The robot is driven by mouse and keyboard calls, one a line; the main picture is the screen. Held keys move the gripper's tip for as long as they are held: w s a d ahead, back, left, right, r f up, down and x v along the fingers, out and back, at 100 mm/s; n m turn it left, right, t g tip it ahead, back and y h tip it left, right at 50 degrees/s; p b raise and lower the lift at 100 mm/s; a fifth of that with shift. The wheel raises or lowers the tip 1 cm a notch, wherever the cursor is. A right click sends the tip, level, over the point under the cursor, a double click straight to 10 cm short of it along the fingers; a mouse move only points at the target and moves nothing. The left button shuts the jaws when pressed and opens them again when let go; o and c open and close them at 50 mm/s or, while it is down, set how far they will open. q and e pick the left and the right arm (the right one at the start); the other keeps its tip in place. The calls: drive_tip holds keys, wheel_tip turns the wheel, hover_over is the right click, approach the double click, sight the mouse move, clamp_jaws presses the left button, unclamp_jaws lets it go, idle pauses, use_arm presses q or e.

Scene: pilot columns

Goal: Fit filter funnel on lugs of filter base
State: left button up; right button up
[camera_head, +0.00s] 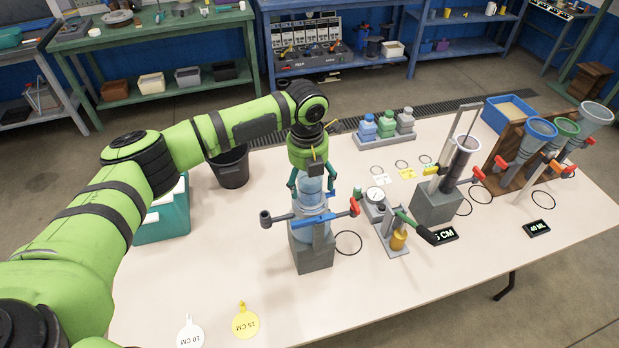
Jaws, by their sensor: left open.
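A clear blue cylindrical piece, apparently the filter funnel (310,188), stands upright at the top of a blue see-through column. The column rises from a grey block, apparently the filter base (312,252), with side arms and a red knob. My left gripper (311,186) points down from above, its green fingers open on either side of the clear piece. I cannot tell whether they touch it. The lugs are too small to make out, and the fingers partly hide the upper piece. My right gripper is not in view.
A wooden rack (507,150) holds several funnels. A teal bin (163,220) and a black bucket (231,167) are left. The front right tabletop (420,300) is clear.

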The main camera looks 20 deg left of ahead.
use_arm(q)
drive_tip(key=shift+r, duration=0.1)
wheel_tip(320, 180, up, 12)
drive_tip(key=shift+s, duration=0.35)
idle(0.4)
